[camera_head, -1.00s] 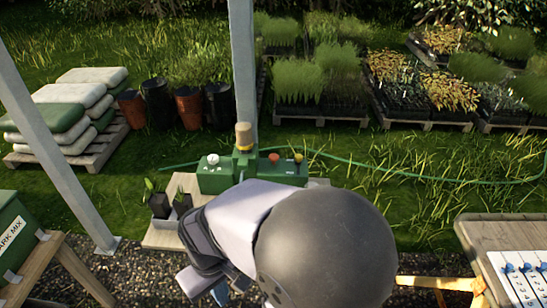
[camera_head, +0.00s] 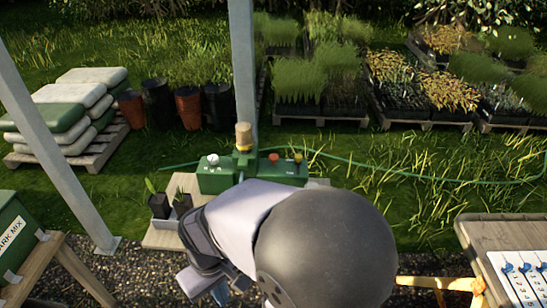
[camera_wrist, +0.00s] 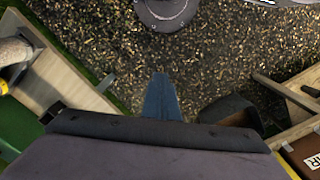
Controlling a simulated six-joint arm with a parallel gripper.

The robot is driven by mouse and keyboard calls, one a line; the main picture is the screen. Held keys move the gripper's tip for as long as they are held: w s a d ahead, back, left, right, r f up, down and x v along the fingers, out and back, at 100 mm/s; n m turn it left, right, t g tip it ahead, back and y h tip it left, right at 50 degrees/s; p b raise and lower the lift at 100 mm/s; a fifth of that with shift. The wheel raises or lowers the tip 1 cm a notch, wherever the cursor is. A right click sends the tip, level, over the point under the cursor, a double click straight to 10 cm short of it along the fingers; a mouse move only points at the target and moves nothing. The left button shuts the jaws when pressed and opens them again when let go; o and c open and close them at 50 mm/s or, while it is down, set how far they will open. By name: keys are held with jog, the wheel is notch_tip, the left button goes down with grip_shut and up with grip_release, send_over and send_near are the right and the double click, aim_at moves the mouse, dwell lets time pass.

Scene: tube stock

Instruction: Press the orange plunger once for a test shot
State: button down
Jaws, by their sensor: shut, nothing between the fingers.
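A green machine (camera_head: 215,182) stands on a wooden bench behind my arm. On its top are an orange-red knob (camera_head: 274,158), a white dial (camera_head: 212,160), a small yellow-orange knob (camera_head: 298,158) and a tall tan-brown cylinder (camera_head: 244,135). Which part is the plunger I cannot tell for sure; the orange-red knob matches best. My gripper (camera_wrist: 161,98) is shut and empty, its blue fingers over gravel in the wrist view. In the head view its tip (camera_head: 221,292) shows below my arm, in front of the bench and apart from the knobs. My arm hides part of the machine's front.
Small black pots with seedlings (camera_head: 159,205) stand on the bench (camera_head: 160,239) left of my arm. A grey post (camera_head: 243,70) rises behind the machine. A green bin (camera_head: 12,235) is at left; a table with blue-marked white strips (camera_head: 515,275) is at right.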

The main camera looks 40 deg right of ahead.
jog(key=s+d+r+m+g+y+p, duration=0.1)
jog(key=s+d+r+m+g+p, duration=0.1)
jog(key=s+d+m+p, duration=0.4)
notch_tip(320, 180, up, 12)
jog(key=r+m+t+h+p, duration=0.1)
jog(key=m+t+p, duration=0.8)
jog(key=m, duration=1.2)
send_over(276, 158)
jog(key=b, duration=0.2)
jog(key=t, duration=0.2)
jog(key=shift+f+m+h, duration=0.25)
jog(key=shift+m+h, duration=0.05)
jog(key=shift+m, duration=0.1)
jog(key=shift+f, duration=0.1)
notch_tip(276, 158, down, 9)
jog(key=b, duration=0.7)
